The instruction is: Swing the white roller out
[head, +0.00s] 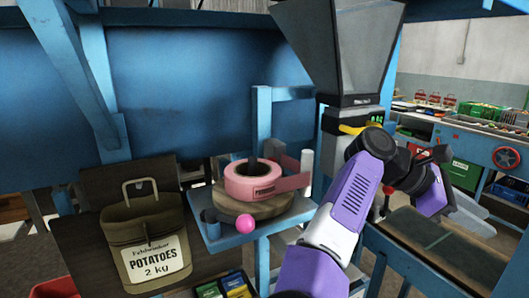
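The white roller (307,166) is a small upright white cylinder at the right edge of a blue bracket shelf (213,240). It stands beside a pink tape roll (250,182), whose loose end runs right towards the roller; I cannot tell whether they touch. The tape roll lies on a round wooden disc (280,207). My purple and white arm rises in front, right of the roller. My gripper (442,153) is at the far right, apart from the roller, and its fingers are too unclear to tell open from shut.
A brown potato sack (155,240) stands at the left. A pink ball (245,223) is at the shelf's front. A grey hopper (340,45) with a dark box below stands behind my arm. A blue frame and dark conveyor (445,245) are at the right.

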